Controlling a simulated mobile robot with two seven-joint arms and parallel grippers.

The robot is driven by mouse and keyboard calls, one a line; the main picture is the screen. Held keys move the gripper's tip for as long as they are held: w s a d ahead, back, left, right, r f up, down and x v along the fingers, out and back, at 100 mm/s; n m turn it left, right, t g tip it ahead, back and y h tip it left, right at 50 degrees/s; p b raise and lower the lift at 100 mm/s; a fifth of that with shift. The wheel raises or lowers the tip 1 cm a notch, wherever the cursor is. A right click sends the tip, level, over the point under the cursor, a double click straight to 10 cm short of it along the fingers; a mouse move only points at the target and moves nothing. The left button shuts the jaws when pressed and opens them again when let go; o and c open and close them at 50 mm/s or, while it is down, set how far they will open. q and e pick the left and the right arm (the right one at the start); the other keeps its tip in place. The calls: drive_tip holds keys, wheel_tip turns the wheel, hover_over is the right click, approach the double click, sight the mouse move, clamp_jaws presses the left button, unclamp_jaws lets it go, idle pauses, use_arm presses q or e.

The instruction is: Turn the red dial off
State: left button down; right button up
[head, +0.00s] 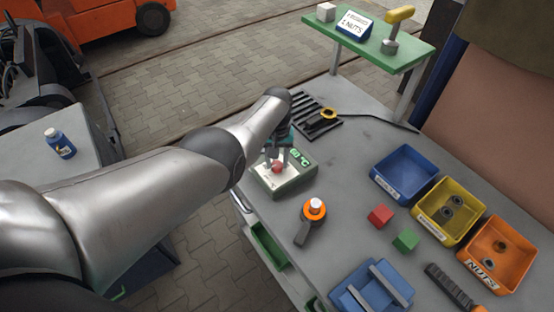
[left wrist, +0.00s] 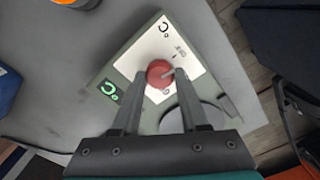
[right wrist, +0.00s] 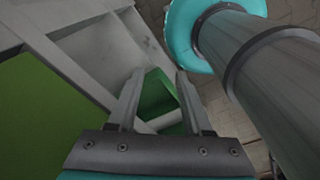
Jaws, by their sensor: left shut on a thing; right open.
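The red dial (head: 277,167) sits on a white panel on top of a grey-green control box (head: 294,183) near the front edge of the workbench. A green lit display (head: 299,154) is on the box. My left gripper (head: 276,160) comes down over the dial from above and is shut on it. In the left wrist view the red dial (left wrist: 160,74) lies between the two fingertips, and a pale pointer mark shows on it. My right gripper (right wrist: 152,75) is open and empty, beside the bench's side and a green drawer or bin (right wrist: 160,100).
On the bench are an orange-and-white object with a dark handle (head: 312,211), a red cube (head: 380,215), a green cube (head: 406,240), a blue bin (head: 405,175), a yellow bin (head: 424,222) and an orange bin (head: 507,265). A black grille (head: 312,110) lies behind the box.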

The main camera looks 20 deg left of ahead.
use_arm(q)
drive_tip(key=shift+n, duration=1)
drive_tip(key=shift+c, duration=2.1)
unclamp_jaws()
drive_tip(key=shift+r, duration=0.15)
wheel_tip(320, 180, up, 6)
drive_tip(key=p, duration=0.4)
drive_tip(key=shift+f, duration=0.2)
drive_tip(key=shift+r+b, duration=0.1)
drive_tip(key=shift+b, duration=0.2)
drive_tip(key=shift+r, duration=0.75)
wheel_tip(320, 180, up, 8)
hover_over(277, 164)
drive_tip(key=shift+f, duration=0.1)
